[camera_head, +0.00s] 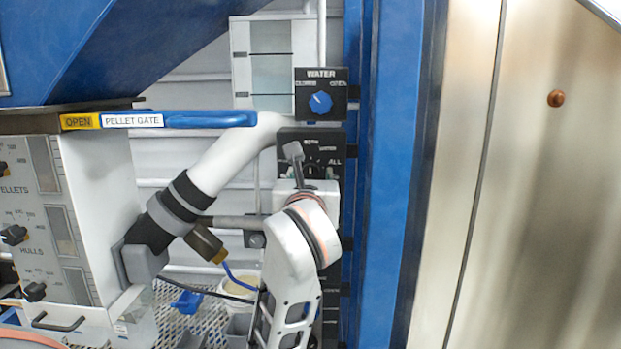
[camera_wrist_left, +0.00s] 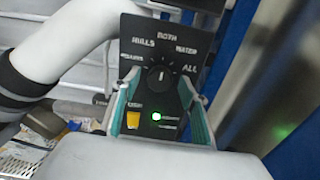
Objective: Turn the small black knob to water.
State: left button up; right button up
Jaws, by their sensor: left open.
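The small black knob (camera_wrist_left: 160,77) sits on a black selector panel (camera_wrist_left: 140,35) marked HULLS, BOTH, WATER and ALL. Its white pointer line stands nearly upright, roughly toward BOTH. My left gripper (camera_wrist_left: 159,82) is open, with its teal-edged fingers on either side of the knob, the fingertips near the panel face. I cannot tell whether they touch the knob. In the head view the left gripper (camera_head: 297,164) is in front of the same panel (camera_head: 325,140) and hides much of it. My right gripper is not in view.
A separate WATER box with a blue knob (camera_head: 320,102) is above the panel. A white pipe (camera_head: 230,158) and blue PELLET GATE handle (camera_head: 200,119) lie to the left. A blue post (camera_head: 385,200) stands close on the right. An orange square (camera_wrist_left: 133,119) and lit green light (camera_wrist_left: 157,117) are below the knob.

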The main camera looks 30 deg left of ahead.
pick_arm(q)
jog(key=shift+w+a, duration=0.1)
jog(key=c, duration=1.1)
jog(key=shift+r+m+p, duration=0.15)
jog(key=shift+m+p, duration=0.25)
jog(key=shift+p, duration=0.15)
jog(key=shift+m+p, duration=0.7)
jog(key=shift+p, duration=0.05)
jog(key=m+p, duration=0.5)
jog(key=p, duration=0.1)
jog(key=shift+p, duration=0.35)
jog(key=shift+f+m, duration=0.2)
jog(key=shift+m, duration=0.2)
